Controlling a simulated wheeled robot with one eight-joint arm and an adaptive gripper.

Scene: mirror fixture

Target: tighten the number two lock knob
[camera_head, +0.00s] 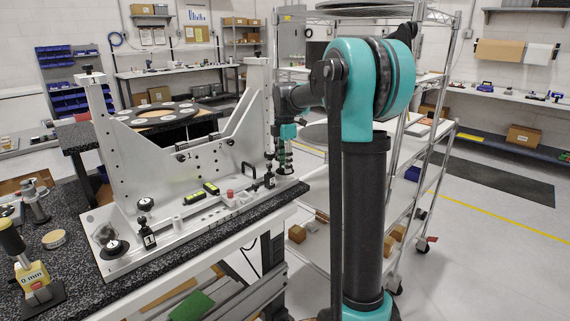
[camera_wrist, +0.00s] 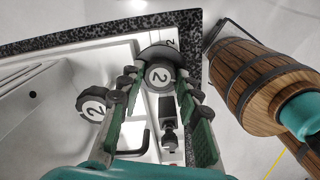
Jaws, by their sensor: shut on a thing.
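The number two lock knob (camera_wrist: 158,75) is black with a white cap marked 2. In the wrist view it sits between my gripper's fingertips (camera_wrist: 157,80), at the corner of the white fixture plate. My gripper's green-padded fingers are shut on it, one on each side. In the head view my gripper (camera_head: 285,160) points down at the right end of the fixture (camera_head: 165,165), and the knob cannot be made out there.
Black clamps and knobs (camera_head: 112,248) stand on the fixture base. A gauge with a yellow body (camera_head: 32,275) stands at the front left of the dark speckled table. In the wrist view a wooden barrel (camera_wrist: 245,75) is close on the right. A wire shelf (camera_head: 440,170) stands behind my arm.

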